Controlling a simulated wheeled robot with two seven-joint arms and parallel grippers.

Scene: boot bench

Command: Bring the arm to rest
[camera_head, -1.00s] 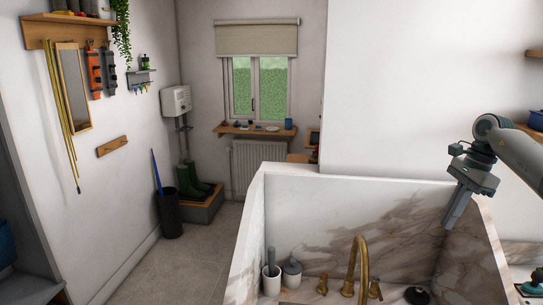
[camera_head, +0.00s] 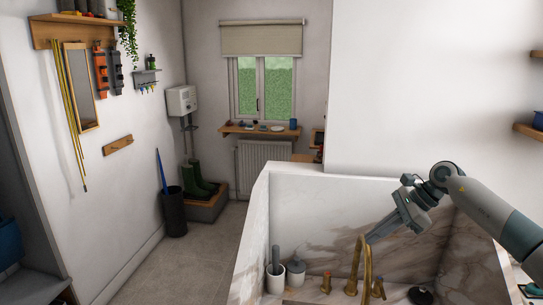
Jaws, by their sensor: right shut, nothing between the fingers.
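My right arm comes in from the right edge. Its gripper (camera_head: 370,240) is shut and empty, pointing down and to the left in front of the marble splashback (camera_head: 320,212). In the picture its fingertips overlap the top of the brass tap (camera_head: 361,265); I cannot tell whether they touch it. My left gripper is not in view.
A white cup with a brush (camera_head: 275,278) and a grey-lidded pot (camera_head: 296,272) stand left of the tap. A dark object (camera_head: 420,296) lies right of it. Green boots (camera_head: 196,182) and a black bin (camera_head: 174,212) stand by the left wall, with clear floor (camera_head: 165,268) nearby.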

